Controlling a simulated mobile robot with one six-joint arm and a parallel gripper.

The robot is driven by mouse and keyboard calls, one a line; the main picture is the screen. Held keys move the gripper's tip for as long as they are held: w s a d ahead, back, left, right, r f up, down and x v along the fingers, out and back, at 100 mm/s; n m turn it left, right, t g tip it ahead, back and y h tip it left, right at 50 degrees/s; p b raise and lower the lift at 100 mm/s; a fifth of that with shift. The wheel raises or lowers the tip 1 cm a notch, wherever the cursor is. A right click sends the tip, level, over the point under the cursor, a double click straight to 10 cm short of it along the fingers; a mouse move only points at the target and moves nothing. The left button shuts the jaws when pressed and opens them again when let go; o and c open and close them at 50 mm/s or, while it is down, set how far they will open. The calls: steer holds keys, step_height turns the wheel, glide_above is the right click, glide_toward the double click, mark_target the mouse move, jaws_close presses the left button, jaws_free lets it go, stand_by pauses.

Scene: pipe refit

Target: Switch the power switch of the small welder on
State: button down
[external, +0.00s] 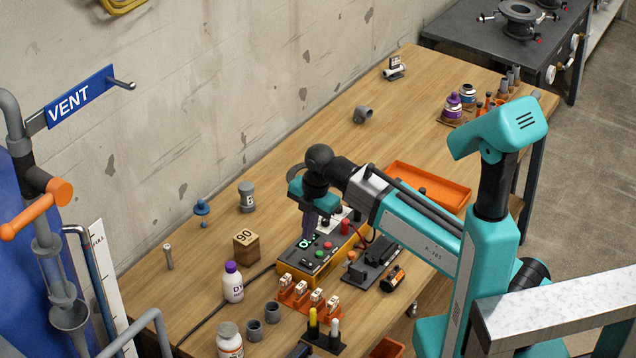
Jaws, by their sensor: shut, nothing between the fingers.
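The small welder appears to be the yellow box with a dark control panel (323,257) on the wooden bench. Its panel carries a small lit display (305,241) and several red, green and yellow buttons or knobs. Which of these is the power switch, and its position, is too small to tell. My gripper (309,232) points down over the back left part of the panel, its fingers shut and empty. The fingertips are close to the display; I cannot tell whether they touch the panel. The gripper and wrist hide part of the welder's back.
An orange tray (428,186) lies behind my arm. A white bottle with purple cap (232,284), a wooden block marked 90 (246,246) and an orange rack of fittings (307,298) stand around the welder. A black cable (228,305) runs left.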

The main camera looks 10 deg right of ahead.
mark_target(304, 260)
steer(key=shift+w+a+f+p, duration=0.15)
steer(key=shift+f+p, duration=0.15)
steer(key=shift+f, duration=1.05)
steer(key=shift+w+a+f+p, duration=0.1)
steer(key=shift+f+p, duration=0.2)
steer(key=shift+f, duration=1.1)
steer(key=shift+w+a+f+p, duration=0.15)
steer(key=shift+f+p, duration=0.15)
steer(key=shift+f, duration=1.05)
